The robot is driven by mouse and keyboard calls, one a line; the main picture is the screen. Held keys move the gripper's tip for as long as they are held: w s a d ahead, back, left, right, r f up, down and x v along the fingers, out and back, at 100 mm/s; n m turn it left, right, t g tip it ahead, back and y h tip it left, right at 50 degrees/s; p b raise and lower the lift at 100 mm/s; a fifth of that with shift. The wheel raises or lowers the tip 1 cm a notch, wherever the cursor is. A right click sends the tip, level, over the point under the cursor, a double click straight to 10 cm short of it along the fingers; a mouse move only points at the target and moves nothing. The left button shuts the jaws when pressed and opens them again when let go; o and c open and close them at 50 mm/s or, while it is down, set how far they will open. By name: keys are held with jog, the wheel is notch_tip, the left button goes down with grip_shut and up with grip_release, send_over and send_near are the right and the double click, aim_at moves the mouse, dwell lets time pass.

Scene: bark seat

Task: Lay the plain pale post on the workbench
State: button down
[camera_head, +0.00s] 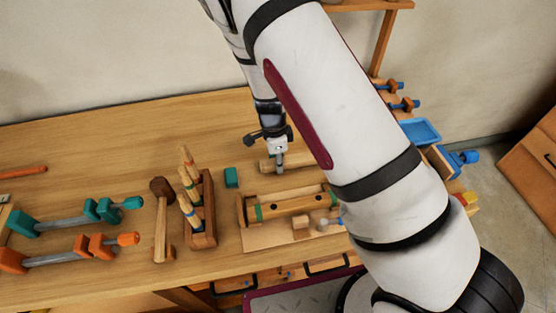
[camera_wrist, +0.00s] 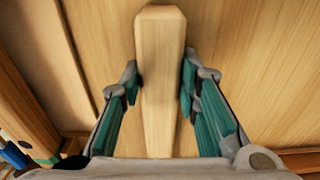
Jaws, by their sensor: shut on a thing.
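The plain pale post (camera_wrist: 160,45) lies lengthwise between the two fingers of my gripper (camera_wrist: 159,77) in the wrist view, with a teal-padded finger at each side. My gripper is shut on it. In the head view my gripper (camera_head: 280,162) points down over the workbench (camera_head: 100,125), and part of the post (camera_head: 266,164) shows level beside the fingers. The rest of the post is hidden behind my gripper and arm. The post is at or just above the bench top; I cannot tell whether it touches.
A wooden cradle with a green-banded roller (camera_head: 290,205) stands in front of my gripper. Left of it are a teal block (camera_head: 231,177), a rack of tools (camera_head: 201,215), a mallet (camera_head: 161,215) and clamps (camera_head: 75,255). A blue tray (camera_head: 421,131) is at right. The back left bench is clear.

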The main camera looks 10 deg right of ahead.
jog(key=shift+f, duration=0.25)
jog(key=c, duration=0.8)
grip_release()
jog(key=shift+r+p, duration=1.05)
jog(key=shift+r, duration=2.45)
jog(key=shift+r, duration=0.1)
